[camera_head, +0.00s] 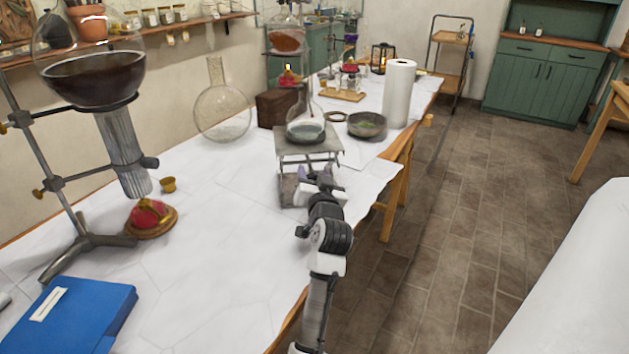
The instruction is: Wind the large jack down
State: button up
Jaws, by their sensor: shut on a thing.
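The large jack (308,145) stands on the white-covered table, its flat grey top plate raised above its base. A round glass flask (305,131) with dark liquid and a long neck stands on the plate. My gripper (316,180) is at the near right side of the jack, below the plate. It is shut on the jack's knob, which is mostly hidden by my gripper and wrist. The jack's lower part shows to the left of my gripper.
A grey bowl (367,125) and a paper towel roll (399,94) stand behind right. An empty round flask (222,112) and a brown box (278,108) are behind left. A stand with a large dark-filled glass vessel (92,78) and a blue folder (68,316) are at left.

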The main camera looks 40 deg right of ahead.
jog(key=shift+n, duration=0.4)
jog(key=o, duration=1)
jog(key=b+v, duration=0.2)
jog(key=v, duration=1.1)
jog(key=shift+s+a, duration=0.2)
jog(key=shift+s, duration=0.15)
jog(key=shift+s, duration=0.1)
